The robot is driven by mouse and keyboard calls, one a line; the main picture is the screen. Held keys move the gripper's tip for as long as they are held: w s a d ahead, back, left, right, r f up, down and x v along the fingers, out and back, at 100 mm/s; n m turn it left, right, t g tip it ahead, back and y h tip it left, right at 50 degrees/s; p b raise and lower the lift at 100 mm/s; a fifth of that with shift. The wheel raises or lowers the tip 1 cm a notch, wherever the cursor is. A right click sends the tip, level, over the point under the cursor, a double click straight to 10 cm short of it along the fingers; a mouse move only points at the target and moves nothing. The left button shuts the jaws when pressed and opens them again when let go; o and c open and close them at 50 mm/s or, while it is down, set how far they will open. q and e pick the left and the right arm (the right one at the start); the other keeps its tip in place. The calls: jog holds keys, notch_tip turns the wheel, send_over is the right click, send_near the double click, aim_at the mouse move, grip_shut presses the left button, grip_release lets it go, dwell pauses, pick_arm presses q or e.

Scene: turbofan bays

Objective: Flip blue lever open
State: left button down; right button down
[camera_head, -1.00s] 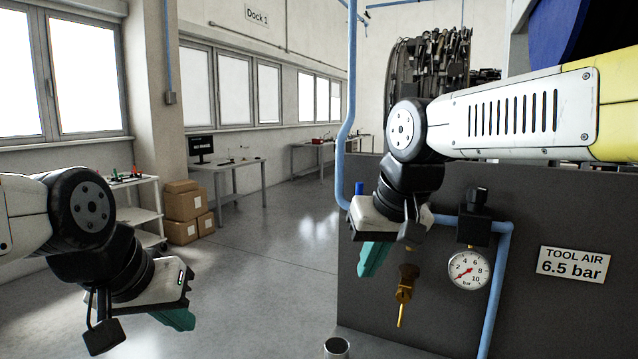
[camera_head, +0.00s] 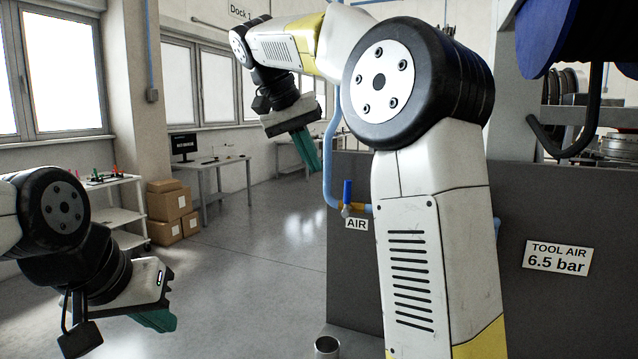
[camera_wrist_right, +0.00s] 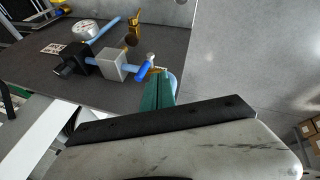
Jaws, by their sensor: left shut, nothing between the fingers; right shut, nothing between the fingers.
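The blue lever (camera_head: 347,191) stands upright on a brass valve (camera_head: 352,207) in the blue pipe at the left end of the dark panel, above an "AIR" label. In the right wrist view the lever (camera_wrist_right: 142,70) appears just left of the green fingertips; I cannot tell whether they touch it. My right gripper (camera_head: 312,160) is shut and empty, fingers pointing down, up and to the left of the lever in the head view. Its shut green fingers (camera_wrist_right: 158,88) also show in the wrist view. My left gripper (camera_head: 160,321) is shut and empty at the lower left, far from the lever.
The dark panel (camera_head: 545,310) carries a "TOOL AIR 6.5 bar" sign (camera_head: 558,258). The pressure gauge (camera_wrist_right: 85,30) and a grey block (camera_wrist_right: 110,64) show in the wrist view. My right arm hides much of the panel. A metal cup (camera_head: 327,347) is at the bottom. Floor left of the panel is clear.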

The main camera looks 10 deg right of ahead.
aim_at(347, 192)
jog(key=a+r, duration=0.1)
jog(key=w+a+m+h, duration=0.1)
jog(key=a, duration=0.1)
jog(key=a+r+m+h, duration=0.1)
jog(key=shift+w+a+r, duration=0.3)
jog(key=shift+r, duration=0.05)
jog(key=d+f, duration=0.8)
jog(key=d, duration=0.1)
jog(key=shift+d+f, duration=0.2)
jog(key=shift+d, duration=0.15)
